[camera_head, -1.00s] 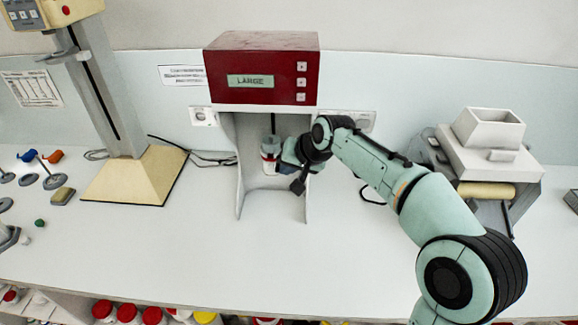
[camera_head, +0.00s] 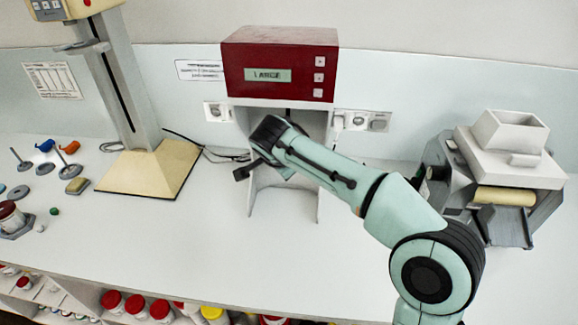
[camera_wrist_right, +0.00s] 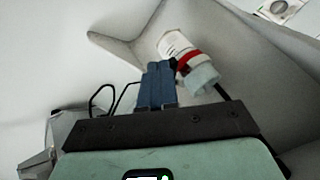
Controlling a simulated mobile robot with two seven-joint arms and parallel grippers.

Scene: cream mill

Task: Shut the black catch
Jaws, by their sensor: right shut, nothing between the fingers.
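The mixing machine has a red head (camera_head: 280,70) with a lit display, above an open grey bay (camera_head: 305,205). In the right wrist view, a white container (camera_wrist_right: 174,44) with a red band and a grey-green top stands in the bay. My right gripper (camera_wrist_right: 160,66) is shut and empty, its blue fingers close beside the container. In the head view my right arm hides the container and the fingers. My left gripper is out of view.
A stand with a cream base (camera_head: 150,172) is to the left of the machine. A roller device with a white hopper (camera_head: 510,145) is at the right. Wall sockets (camera_head: 360,121) are behind. The bench (camera_head: 220,235) in front is mostly clear.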

